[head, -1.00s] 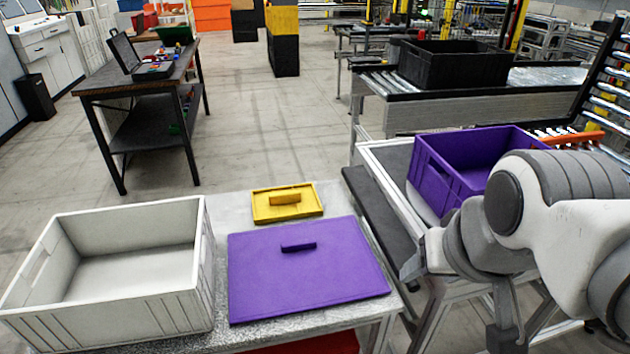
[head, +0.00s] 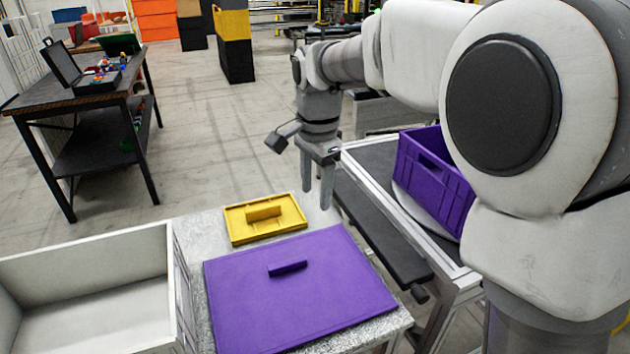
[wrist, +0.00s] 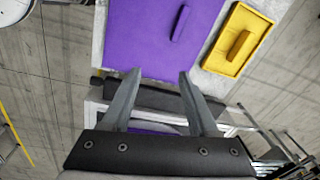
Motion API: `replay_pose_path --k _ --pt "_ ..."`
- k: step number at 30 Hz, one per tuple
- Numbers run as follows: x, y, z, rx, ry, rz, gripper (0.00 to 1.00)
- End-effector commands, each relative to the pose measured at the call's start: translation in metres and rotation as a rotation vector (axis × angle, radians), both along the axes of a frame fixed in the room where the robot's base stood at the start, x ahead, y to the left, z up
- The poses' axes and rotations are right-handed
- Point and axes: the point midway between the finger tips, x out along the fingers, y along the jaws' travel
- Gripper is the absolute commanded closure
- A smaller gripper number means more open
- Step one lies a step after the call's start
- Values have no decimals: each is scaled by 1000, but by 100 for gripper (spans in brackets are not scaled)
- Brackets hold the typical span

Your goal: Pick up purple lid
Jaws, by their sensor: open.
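The purple lid (head: 300,295) lies flat on the grey speckled table, with a raised bar handle (head: 287,268) in its middle. It also shows at the top of the wrist view (wrist: 150,40). My gripper (head: 317,205) points down above the table's far right edge, beyond the lid and right of the yellow lid. In the wrist view my gripper (wrist: 155,75) is open, with nothing between its two fingers. The lid is clear of the fingers.
A smaller yellow lid (head: 282,224) lies just behind the purple one. A white crate (head: 178,300) stands at the left of the table. A purple crate (head: 425,185) sits on a stand at the right, partly hidden by my arm. A workbench (head: 75,92) stands at the back left.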

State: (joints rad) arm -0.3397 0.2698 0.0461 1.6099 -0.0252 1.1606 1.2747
Motion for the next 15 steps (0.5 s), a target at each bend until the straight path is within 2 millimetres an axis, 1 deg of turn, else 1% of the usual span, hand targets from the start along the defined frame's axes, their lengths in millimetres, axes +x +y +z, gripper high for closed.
replay_pose_path --k 1,3,6,10,15 --pt "8 14 -17 -2 23 -33 40" --pt "17 29 -32 -4 46 -90 40" --pt "25 47 -50 -9 74 -155 40" --pt "31 62 -65 -13 93 -211 40" --pt "34 68 -81 -18 104 -239 40"
